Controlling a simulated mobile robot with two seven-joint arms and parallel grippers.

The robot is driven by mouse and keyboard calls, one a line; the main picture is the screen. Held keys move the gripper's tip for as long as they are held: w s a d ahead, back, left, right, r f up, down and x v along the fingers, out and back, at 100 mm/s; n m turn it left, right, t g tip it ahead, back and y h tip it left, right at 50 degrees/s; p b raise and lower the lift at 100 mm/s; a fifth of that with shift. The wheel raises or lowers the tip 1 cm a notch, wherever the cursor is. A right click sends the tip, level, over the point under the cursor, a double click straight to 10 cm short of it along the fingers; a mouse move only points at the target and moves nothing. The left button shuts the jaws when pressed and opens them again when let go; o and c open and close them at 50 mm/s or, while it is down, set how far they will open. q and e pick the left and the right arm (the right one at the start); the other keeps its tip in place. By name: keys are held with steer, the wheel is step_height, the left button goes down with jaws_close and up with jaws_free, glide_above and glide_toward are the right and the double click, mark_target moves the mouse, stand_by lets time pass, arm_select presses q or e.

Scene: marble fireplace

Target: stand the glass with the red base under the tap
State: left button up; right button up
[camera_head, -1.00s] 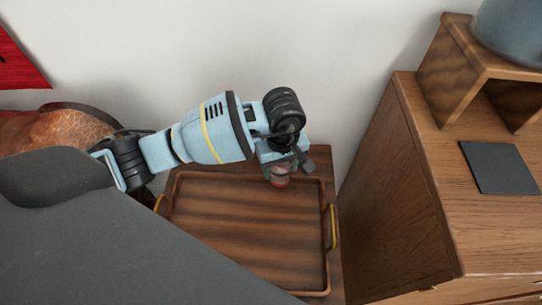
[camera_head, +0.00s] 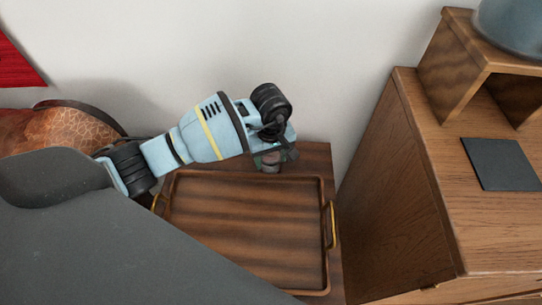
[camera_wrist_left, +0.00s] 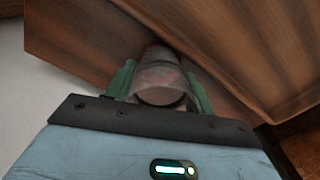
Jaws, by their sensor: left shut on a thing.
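My left gripper (camera_head: 272,157) is shut on a clear glass (camera_head: 270,166) above the back edge of the wooden tray, mostly hidden by my wrist. In the left wrist view the glass (camera_wrist_left: 160,82) sits between the green fingers (camera_wrist_left: 161,88), its round near end facing the camera and a reddish tint towards its far end. A blue-grey vessel (camera_head: 512,25) stands on a wooden stand (camera_head: 452,70) at the top right, cut off by the picture edge. No tap is clearly seen. My right gripper is not in view.
The tray (camera_head: 326,262) with brass handles is empty, on a low wooden table (camera_head: 318,158). To its right rises a taller wooden cabinet (camera_head: 400,190). A dark square mat (camera_head: 500,164) lies bare on its top, in front of the stand.

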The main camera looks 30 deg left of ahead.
arm_select(q)
steer(key=shift+f, duration=0.15)
steer(key=o, duration=1.1)
step_height(320, 180, up, 12)
steer(key=shift+r+p, duration=0.25)
steer(key=shift+p, duration=0.55)
